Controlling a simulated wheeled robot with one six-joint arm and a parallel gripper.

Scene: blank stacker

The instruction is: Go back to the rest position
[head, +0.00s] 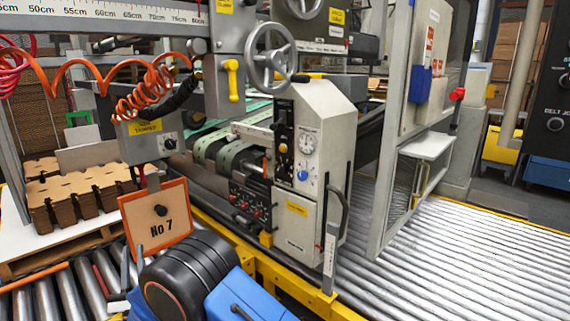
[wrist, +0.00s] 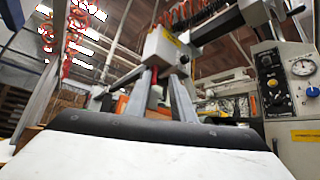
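My gripper (wrist: 163,78) shows in the wrist view as two grey fingers standing apart. A gap with background shows between them, and nothing is held. In the head view my gripper (head: 131,268) is at the lower left, partly hidden by my dark wrist and blue arm parts. It is in front of the orange-framed "No 7" sign (head: 172,232). A grey tamper box (head: 150,135) hangs above and behind the sign; it also shows beyond the fingers in the wrist view (wrist: 163,47).
A grey machine cabinet (head: 308,150) with dials and a yellow base rail (head: 325,301) stands at the centre. Rollers (head: 450,270) spread to the right. Stacked brown blanks (head: 75,195) lie on a pallet at left. An orange coiled hose (head: 130,103) hangs above.

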